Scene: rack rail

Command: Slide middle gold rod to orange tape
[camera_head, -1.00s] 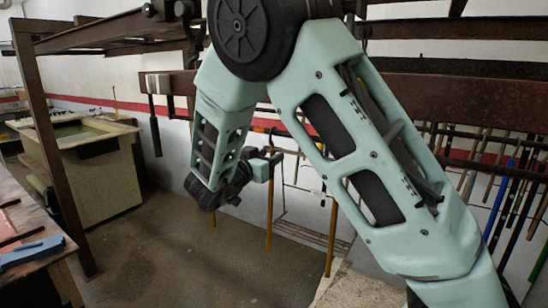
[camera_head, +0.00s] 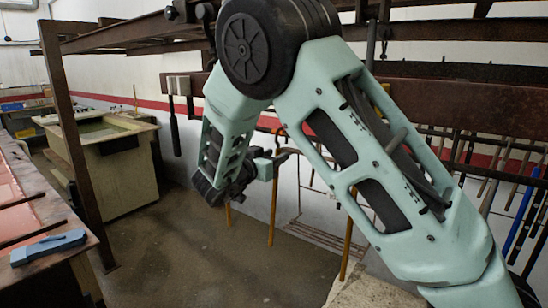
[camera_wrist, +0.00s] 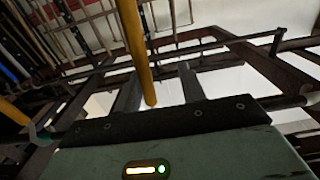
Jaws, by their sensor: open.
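Three gold rods hang below the rusty rack in the head view: a left one (camera_head: 228,214), a middle one (camera_head: 273,205) and a right one (camera_head: 347,245). My gripper (camera_head: 279,160) is at the upper part of the middle rod. In the wrist view, my gripper (camera_wrist: 158,88) is open, its two grey fingers apart. A gold rod (camera_wrist: 137,45) appears in the gap between them, nearer the left finger. I cannot tell whether either finger touches it. Another gold rod (camera_wrist: 14,112) shows at the left edge. I cannot make out orange tape.
A rusty rack beam (camera_head: 460,100) runs across the upper right. Dark and blue rods (camera_head: 522,215) hang at the right. A tub on a cabinet (camera_head: 115,165) and a bench with a blue tool (camera_head: 48,247) stand at the left. The floor (camera_head: 185,255) between is clear.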

